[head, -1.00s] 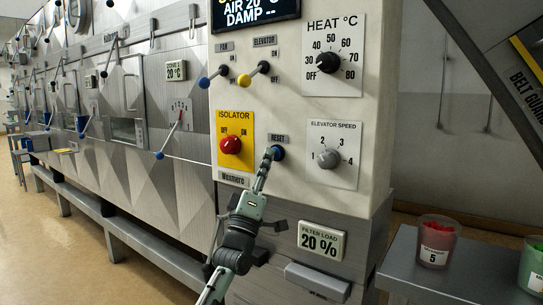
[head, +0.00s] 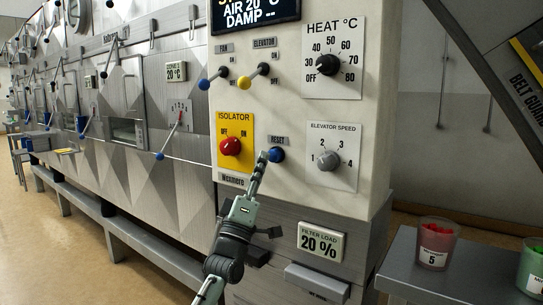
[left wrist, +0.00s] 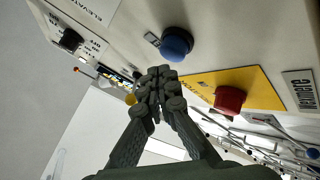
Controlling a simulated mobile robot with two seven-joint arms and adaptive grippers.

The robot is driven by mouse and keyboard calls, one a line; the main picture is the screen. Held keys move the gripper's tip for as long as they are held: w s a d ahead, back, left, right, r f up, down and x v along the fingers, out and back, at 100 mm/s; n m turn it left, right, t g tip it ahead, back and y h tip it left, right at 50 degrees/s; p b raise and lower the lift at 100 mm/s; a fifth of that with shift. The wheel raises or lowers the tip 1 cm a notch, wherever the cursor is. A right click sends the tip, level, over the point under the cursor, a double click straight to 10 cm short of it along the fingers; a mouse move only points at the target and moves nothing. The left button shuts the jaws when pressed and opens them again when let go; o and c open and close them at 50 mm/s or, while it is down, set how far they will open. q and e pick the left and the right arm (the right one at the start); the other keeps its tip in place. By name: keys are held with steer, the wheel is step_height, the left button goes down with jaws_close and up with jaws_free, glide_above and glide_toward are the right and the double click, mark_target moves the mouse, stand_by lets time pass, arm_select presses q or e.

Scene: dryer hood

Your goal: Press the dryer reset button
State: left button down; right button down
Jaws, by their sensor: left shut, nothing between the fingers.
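The blue reset button (head: 277,155) sits on the cream control panel under a RESET label, and it also shows in the left wrist view (left wrist: 177,43). My left gripper (head: 263,157) is shut and empty. Its fingertips are just left of the button in the head view. In the left wrist view the closed fingertips (left wrist: 158,72) lie a little below the button in the picture, with a small gap between them there. I cannot tell the exact depth between fingertips and panel. My right gripper is not in view.
The red isolator knob (head: 230,146) on its yellow plate is left of the gripper. The elevator speed knob (head: 328,160) is to the right. Two levers (head: 246,79) are above. A filter load display (head: 321,242) is below, and a shelf with cups (head: 436,243) stands at right.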

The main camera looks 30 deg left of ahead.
arm_select(q)
steer(key=s+p, duration=0.1)
steer(key=s, duration=0.4)
steer(key=shift+a, duration=0.2)
stand_by(0.3)
steer(key=shift+f, duration=0.1)
stand_by(0.6)
